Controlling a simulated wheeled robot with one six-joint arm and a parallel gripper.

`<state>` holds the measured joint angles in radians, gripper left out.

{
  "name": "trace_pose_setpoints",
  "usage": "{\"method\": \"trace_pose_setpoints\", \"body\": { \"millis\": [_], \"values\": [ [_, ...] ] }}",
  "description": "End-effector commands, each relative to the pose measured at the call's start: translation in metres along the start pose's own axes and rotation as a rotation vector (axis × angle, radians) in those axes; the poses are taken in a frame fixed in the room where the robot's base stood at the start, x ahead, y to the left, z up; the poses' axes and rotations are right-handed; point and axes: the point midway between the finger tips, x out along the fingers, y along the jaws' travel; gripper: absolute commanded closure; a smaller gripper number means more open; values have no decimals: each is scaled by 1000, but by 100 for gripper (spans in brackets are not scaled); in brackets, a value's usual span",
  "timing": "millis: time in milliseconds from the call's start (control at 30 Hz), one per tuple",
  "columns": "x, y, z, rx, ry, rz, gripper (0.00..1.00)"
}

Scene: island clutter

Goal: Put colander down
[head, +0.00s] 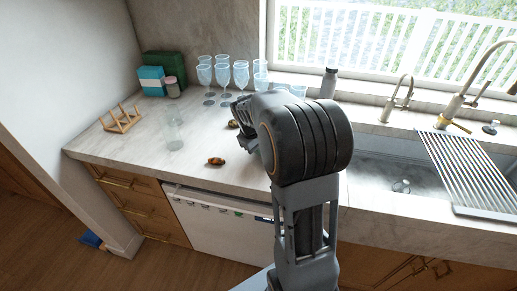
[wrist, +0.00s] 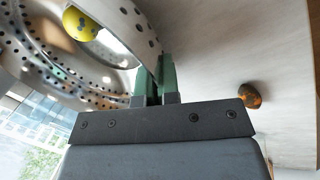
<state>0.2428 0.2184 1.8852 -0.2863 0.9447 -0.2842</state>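The colander (wrist: 62,60) is a shiny metal bowl with many round holes, filling the upper left of the wrist view. A yellow round thing with dark spots (wrist: 80,24) shows within its outline. My gripper (wrist: 154,80) has green fingers that are close together, shut on the colander's rim. In the head view my arm hides the colander and the fingertips. I cannot tell whether the colander touches the counter.
The counter (head: 130,150) has free room at the front left. A brown item (head: 215,161) lies near its front edge; another (head: 233,123) lies behind. Several glasses (head: 222,75) and a wooden rack (head: 122,119) stand behind and left. The sink (head: 385,175) is right.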

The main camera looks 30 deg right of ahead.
Motion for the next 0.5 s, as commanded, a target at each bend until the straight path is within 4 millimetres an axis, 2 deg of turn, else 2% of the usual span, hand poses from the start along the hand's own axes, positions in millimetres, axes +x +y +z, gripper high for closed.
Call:
{"method": "trace_pose_setpoints", "body": {
  "millis": [500],
  "values": [
    [6,-1,0,0,1,1,100]
  ]
}}
